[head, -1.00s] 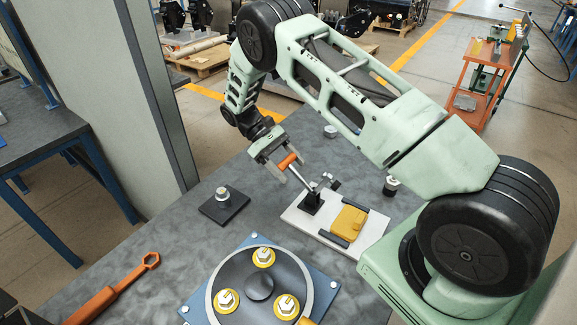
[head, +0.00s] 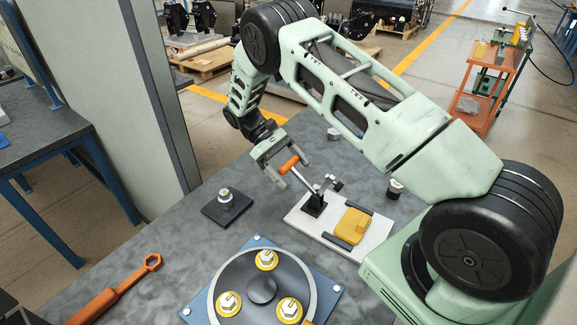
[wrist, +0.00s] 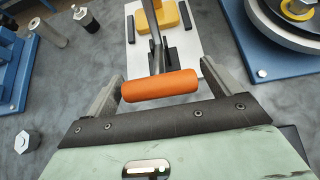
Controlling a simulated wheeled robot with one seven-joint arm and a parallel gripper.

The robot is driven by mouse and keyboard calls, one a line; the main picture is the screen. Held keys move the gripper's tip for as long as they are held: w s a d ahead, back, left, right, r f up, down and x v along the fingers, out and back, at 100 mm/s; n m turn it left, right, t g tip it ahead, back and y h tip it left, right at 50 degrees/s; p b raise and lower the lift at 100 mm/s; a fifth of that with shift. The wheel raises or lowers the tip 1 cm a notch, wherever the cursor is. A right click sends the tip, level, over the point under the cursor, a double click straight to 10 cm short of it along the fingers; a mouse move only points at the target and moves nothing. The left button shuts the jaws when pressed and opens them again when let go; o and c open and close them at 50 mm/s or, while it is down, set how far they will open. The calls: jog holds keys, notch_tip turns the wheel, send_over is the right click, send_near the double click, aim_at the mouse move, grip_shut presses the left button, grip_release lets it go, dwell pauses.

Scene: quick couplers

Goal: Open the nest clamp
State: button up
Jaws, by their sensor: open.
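The nest clamp has an orange handle grip (head: 288,164) on a metal lever, rising at a slant from a black base (head: 314,205) on a white plate (head: 297,217). A yellow block (head: 354,226) sits on the same plate between black rails. My gripper (head: 287,178) is open, its fingers on either side of the orange handle. In the wrist view, the handle (wrist: 160,86) lies crosswise between the two fingertips (wrist: 160,84). A small gap shows at the right finger; whether the left finger touches cannot be told.
A blue-based round fixture (head: 245,262) with several yellow-ringed fittings stands in front. A black block with a metal fitting (head: 225,201) is left of the clamp, and an orange wrench (head: 115,291) lies front left. Small fittings (head: 395,189) stand behind the plate. Grey tabletop is clear between them.

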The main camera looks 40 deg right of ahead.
jog(key=shift+w+a+r+b, duration=0.15)
jog(key=shift+w+r+b, duration=0.05)
jog(key=shift+w+b, duration=0.25)
jog(key=b+v, duration=0.3)
jog(key=v, duration=0.8)
jog(key=shift+b, duration=0.4)
